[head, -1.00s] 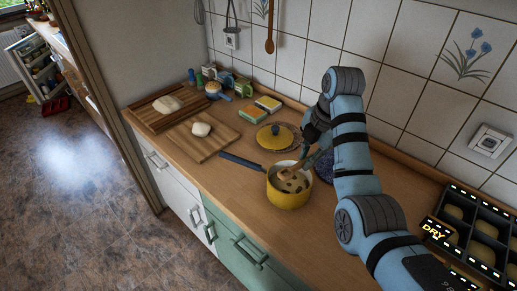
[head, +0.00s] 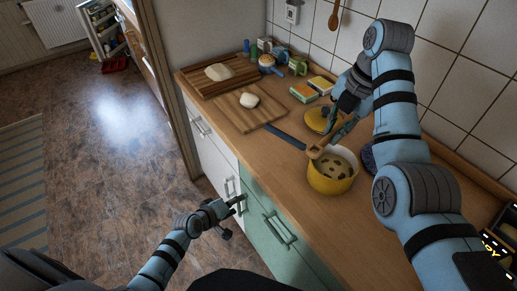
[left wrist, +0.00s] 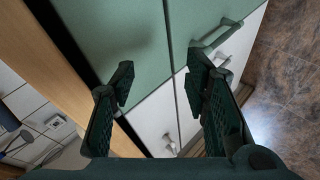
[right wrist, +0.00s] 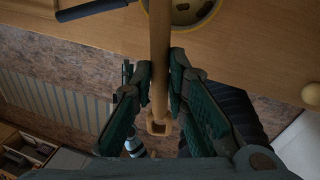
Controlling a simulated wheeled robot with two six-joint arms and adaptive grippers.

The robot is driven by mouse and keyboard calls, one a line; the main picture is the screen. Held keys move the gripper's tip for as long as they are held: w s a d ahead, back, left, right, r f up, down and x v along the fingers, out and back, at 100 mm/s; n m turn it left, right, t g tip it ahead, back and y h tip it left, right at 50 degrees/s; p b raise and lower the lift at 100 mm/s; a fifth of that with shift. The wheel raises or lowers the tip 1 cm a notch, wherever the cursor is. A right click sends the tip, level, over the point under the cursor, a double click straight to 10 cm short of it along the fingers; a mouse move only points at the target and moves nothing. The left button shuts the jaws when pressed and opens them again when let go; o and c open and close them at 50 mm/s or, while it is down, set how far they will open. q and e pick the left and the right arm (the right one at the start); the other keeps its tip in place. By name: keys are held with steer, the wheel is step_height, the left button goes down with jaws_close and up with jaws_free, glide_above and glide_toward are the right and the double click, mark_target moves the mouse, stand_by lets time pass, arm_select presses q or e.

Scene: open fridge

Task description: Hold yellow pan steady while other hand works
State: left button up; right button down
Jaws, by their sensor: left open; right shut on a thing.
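The yellow pan (head: 330,182) stands on the counter, with dark spotted contents and a dark blue handle (head: 285,137) pointing back left. In the right wrist view, part of the pan (right wrist: 212,14) shows at the top. My right gripper (head: 334,132) is shut on a wooden spoon (head: 317,149) above the pan's back rim. The spoon (right wrist: 159,60) runs between its fingers in the right wrist view. My left gripper (head: 234,210) is open and empty, in front of the cabinet fronts and apart from the pan. In the left wrist view (left wrist: 160,88), nothing is between its fingers.
A yellow lid (head: 320,120) lies behind the pan. Green cabinet doors (head: 262,245) with protruding handles are below the counter.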

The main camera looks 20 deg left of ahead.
mark_target(281, 137)
arm_select(q)
steer(key=w+d+r+n+t+h, duration=0.1)
steer(key=w+d+r, duration=0.15)
steer(key=r, duration=0.45)
steer(key=w+d+r+t+h, duration=0.1)
steer(key=w+r+t, duration=0.15)
steer(key=r, duration=0.35)
steer(key=w+d+r+n+t+h, duration=0.1)
steer(key=w+d+r, duration=0.1)
steer(key=w+r, duration=0.35)
arm_select(e)
steer(key=shift+s, duration=0.1)
arm_select(q)
steer(key=x, duration=0.3)
steer(key=d+r+x, duration=0.1)
steer(key=x, duration=0.6)
steer(key=shift+s+d+r, duration=0.15)
steer(key=shift+d+r, duration=0.05)
arm_select(e)
steer(key=shift+d, duration=0.1)
arm_select(q)
steer(key=shift+s, duration=0.1)
jaws_close()
